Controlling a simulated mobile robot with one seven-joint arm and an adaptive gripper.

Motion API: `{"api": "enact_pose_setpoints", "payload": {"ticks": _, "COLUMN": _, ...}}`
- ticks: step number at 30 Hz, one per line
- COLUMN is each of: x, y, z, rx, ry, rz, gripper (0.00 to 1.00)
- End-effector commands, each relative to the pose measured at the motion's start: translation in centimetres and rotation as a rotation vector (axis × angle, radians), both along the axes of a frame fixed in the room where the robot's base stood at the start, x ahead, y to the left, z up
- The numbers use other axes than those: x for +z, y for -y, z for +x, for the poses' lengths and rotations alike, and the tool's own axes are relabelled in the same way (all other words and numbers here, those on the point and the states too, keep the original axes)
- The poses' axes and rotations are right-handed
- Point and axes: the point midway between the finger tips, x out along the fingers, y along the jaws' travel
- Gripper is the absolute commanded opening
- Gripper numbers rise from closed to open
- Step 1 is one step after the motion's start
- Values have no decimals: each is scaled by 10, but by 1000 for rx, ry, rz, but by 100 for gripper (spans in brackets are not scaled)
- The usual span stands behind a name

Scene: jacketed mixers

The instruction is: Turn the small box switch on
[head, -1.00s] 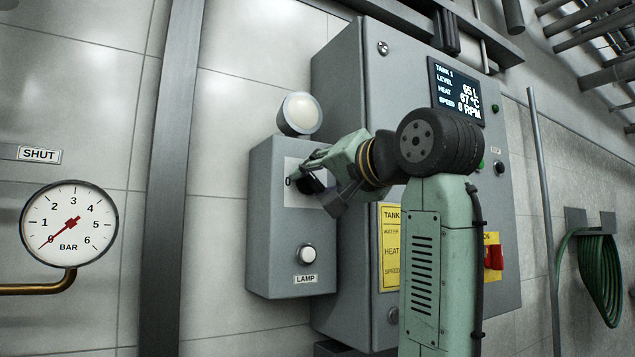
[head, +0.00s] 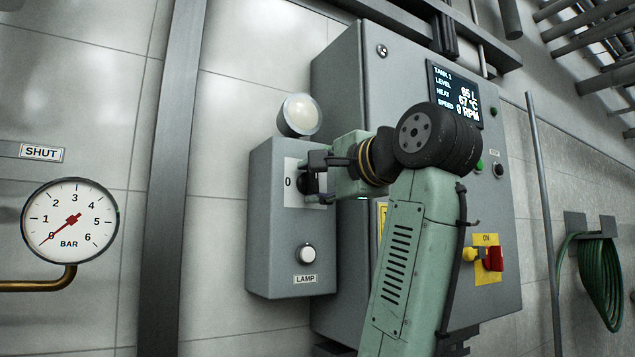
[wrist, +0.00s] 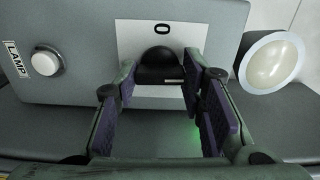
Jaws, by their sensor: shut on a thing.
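The small box (head: 265,215) is a grey wall box left of the large cabinet. Its switch is a black rotary knob (head: 303,184) on a white plate marked 0 (head: 289,167). In the wrist view the knob (wrist: 160,66) lies below the 0 mark, with a pale line on its face running crosswise. My gripper (head: 314,179) is at the plate from the right, shut on the knob, with one finger on each side of it. The fingers also show in the wrist view (wrist: 162,84). They hide part of the knob in the head view.
A round pale lamp (head: 299,115) sits atop the box and looks unlit. A white LAMP button (head: 305,253) is below the switch. The large cabinet (head: 345,90) stands close on the right, with a display (head: 456,92) and a red rotary handle (head: 493,258).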

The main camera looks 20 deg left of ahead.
Motion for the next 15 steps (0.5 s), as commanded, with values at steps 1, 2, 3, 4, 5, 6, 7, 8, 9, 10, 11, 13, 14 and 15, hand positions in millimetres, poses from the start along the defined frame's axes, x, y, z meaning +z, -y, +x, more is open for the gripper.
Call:
{"api": "enact_pose_setpoints", "payload": {"ticks": 1, "x": 0, "y": 0, "z": 0, "rx": -1, "ry": -11, "rz": 11, "gripper": 9}}
{"api": "enact_pose_setpoints", "payload": {"ticks": 2, "x": 0, "y": 0, "z": 0, "rx": -1, "ry": -18, "rz": 16, "gripper": 9}}
{"api": "enact_pose_setpoints", "payload": {"ticks": 3, "x": 0, "y": 1, "z": 0, "rx": -1, "ry": -25, "rz": 22, "gripper": 9}}
{"api": "enact_pose_setpoints", "payload": {"ticks": 4, "x": 0, "y": 1, "z": 0, "rx": -2, "ry": -30, "rz": 25, "gripper": 9}}
{"api": "enact_pose_setpoints", "payload": {"ticks": 5, "x": 0, "y": 1, "z": 0, "rx": -2, "ry": -35, "rz": 29, "gripper": 9}}
{"api": "enact_pose_setpoints", "payload": {"ticks": 6, "x": 0, "y": 1, "z": 0, "rx": -2, "ry": -39, "rz": 32, "gripper": 9}}
{"api": "enact_pose_setpoints", "payload": {"ticks": 7, "x": 0, "y": 1, "z": 0, "rx": -2, "ry": -41, "rz": 33, "gripper": 9}}
{"api": "enact_pose_setpoints", "payload": {"ticks": 8, "x": 0, "y": 1, "z": 0, "rx": -2, "ry": -43, "rz": 35, "gripper": 9}}
{"api": "enact_pose_setpoints", "payload": {"ticks": 9, "x": 0, "y": 1, "z": 0, "rx": -2, "ry": -44, "rz": 36, "gripper": 9}}
{"api": "enact_pose_setpoints", "payload": {"ticks": 10, "x": 0, "y": 1, "z": 0, "rx": -2, "ry": -46, "rz": 37, "gripper": 9}}
{"api": "enact_pose_setpoints", "payload": {"ticks": 11, "x": 0, "y": 1, "z": 0, "rx": -2, "ry": -47, "rz": 38, "gripper": 9}}
{"api": "enact_pose_setpoints", "payload": {"ticks": 13, "x": 0, "y": 1, "z": 0, "rx": -2, "ry": -47, "rz": 38, "gripper": 9}}
{"api": "enact_pose_setpoints", "payload": {"ticks": 14, "x": 0, "y": 1, "z": 0, "rx": -2, "ry": -47, "rz": 38, "gripper": 9}}
{"api": "enact_pose_setpoints", "payload": {"ticks": 15, "x": 0, "y": 1, "z": 0, "rx": -2, "ry": -47, "rz": 38, "gripper": 9}}
